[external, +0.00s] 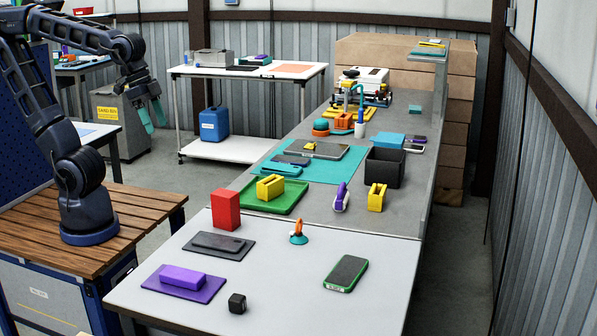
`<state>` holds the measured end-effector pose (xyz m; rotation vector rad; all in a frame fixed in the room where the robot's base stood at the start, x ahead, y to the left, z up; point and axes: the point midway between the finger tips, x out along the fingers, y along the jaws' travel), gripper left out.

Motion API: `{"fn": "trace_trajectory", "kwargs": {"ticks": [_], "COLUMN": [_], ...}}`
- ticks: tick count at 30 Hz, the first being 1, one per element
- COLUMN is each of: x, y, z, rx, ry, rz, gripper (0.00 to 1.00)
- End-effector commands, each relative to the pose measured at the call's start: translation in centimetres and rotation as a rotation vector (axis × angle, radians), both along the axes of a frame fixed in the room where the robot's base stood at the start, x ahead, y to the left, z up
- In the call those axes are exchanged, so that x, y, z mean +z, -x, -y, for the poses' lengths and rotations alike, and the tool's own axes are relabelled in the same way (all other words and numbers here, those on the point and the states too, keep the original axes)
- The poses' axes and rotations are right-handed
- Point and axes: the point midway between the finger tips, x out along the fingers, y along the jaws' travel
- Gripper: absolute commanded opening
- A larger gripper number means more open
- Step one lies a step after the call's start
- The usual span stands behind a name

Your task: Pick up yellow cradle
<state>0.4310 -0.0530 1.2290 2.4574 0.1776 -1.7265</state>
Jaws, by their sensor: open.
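Two yellow slotted blocks are in the external view, and I cannot tell which one is the cradle. One yellow block (270,187) sits upright on a green tray (256,205). The other yellow block (377,198) stands on the grey counter, right of a purple and white item (341,198). My gripper (154,118) has teal fingers and is open and empty. It hangs in the air at the upper left, far from both blocks and not over the counter.
A red block (226,210) stands in front of the green tray. A black open bin (385,168) stands behind the right yellow block. A green-edged phone (346,273) and a purple block (182,277) lie on the near white table (285,305). Its middle is mostly clear.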

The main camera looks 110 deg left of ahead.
Motion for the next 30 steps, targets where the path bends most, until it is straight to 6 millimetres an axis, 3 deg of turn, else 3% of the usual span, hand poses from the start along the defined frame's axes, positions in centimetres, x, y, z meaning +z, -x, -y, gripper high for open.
{"fn": "trace_trajectory", "kwargs": {"ticks": [14,23,30], "x": [-2.4,-6.1,-10.2], "y": [-10.0,-15.0,-18.0], "z": [-8.4,-15.4,-21.8], "rx": [0.355,0.580,0.760], "ry": [0.081,0.127,0.159], "rz": [-0.109,-0.169,-0.215], "gripper": [0.67,0.67,0.67]}}
